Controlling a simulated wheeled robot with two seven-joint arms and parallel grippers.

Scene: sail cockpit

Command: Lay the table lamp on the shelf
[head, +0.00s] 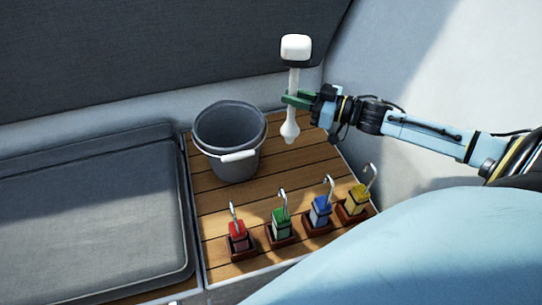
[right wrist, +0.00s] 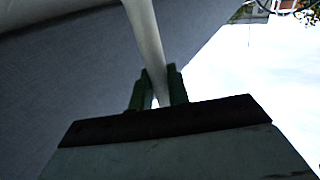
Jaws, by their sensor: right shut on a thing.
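The table lamp (head: 294,82) is white and slim, with a rounded white head with a dark band at its top and a flared lower end. My right gripper (head: 290,99) is shut on its stem and holds it upright, in the head view in front of the back of the wooden shelf (head: 225,203). In the right wrist view the pale stem (right wrist: 147,40) runs between the two green fingers (right wrist: 158,88). I cannot tell how high the lower end is above the slats. My left gripper is not in view.
A grey bucket (head: 232,150) with a white handle stands at the back left of the slats. Several small blocks with metal hooks, red (head: 238,232), green (head: 281,222), blue (head: 320,211) and yellow (head: 356,199), stand along the front. A grey cushion (head: 90,220) lies left. The middle slats are clear.

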